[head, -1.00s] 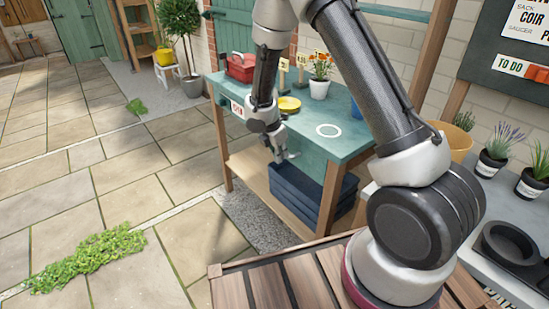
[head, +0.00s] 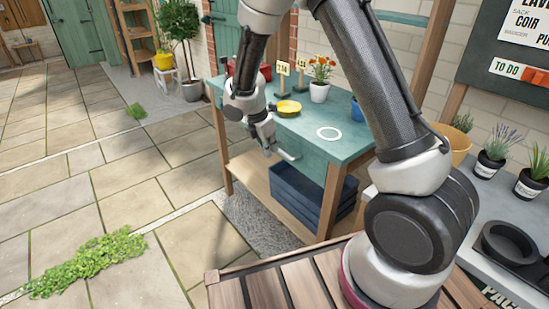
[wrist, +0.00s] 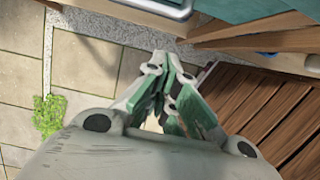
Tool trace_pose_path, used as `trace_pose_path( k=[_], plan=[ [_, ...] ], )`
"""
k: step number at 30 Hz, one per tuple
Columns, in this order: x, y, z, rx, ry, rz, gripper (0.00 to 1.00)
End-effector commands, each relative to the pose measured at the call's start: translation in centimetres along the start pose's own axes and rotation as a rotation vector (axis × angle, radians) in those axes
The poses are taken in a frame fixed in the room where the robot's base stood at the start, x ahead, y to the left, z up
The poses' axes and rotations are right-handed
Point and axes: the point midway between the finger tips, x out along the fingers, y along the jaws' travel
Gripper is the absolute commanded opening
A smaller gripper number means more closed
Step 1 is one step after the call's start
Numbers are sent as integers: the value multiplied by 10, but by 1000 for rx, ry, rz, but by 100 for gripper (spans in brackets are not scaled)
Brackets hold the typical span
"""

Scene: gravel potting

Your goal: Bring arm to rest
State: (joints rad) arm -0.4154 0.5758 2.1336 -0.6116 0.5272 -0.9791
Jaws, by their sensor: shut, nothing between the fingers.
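My gripper (head: 267,147) is shut and empty. In the head view it hangs in the air in front of the green potting table (head: 350,141), near the table's front edge and a drawer handle. In the wrist view the gripper (wrist: 165,95) has its fingers together, with paving and a wooden slatted surface below and nothing held. My arm is bent, reaching up from its base and down again to the gripper.
On the table stand a yellow saucer (head: 288,108), a potted orange flower (head: 319,92) and a red container (head: 232,67). Blue crates (head: 300,195) sit on the lower shelf. A grey counter with potted plants (head: 490,160) is at the right. Paving at the left is open.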

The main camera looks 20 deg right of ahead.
Motion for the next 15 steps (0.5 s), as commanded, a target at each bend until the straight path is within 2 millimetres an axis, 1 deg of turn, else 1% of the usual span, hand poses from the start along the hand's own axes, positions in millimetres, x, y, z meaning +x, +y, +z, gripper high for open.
trace_pose_path(
  k=[1, 3, 6, 9, 12, 14, 15],
  plan=[
    [-12, 1, 0, -1, -1, 4, 0],
    [-24, 1, 0, -1, 1, 3, 0],
    [-36, 1, 0, -1, 0, 3, 0],
    [-42, 0, -1, 10, 1, 1, 0],
    [-44, -2, 0, 81, -4, -9, 0],
    [-43, -9, 1, 165, -8, -31, 0],
    [-40, -19, 1, 238, -11, -60, 0]
  ],
)
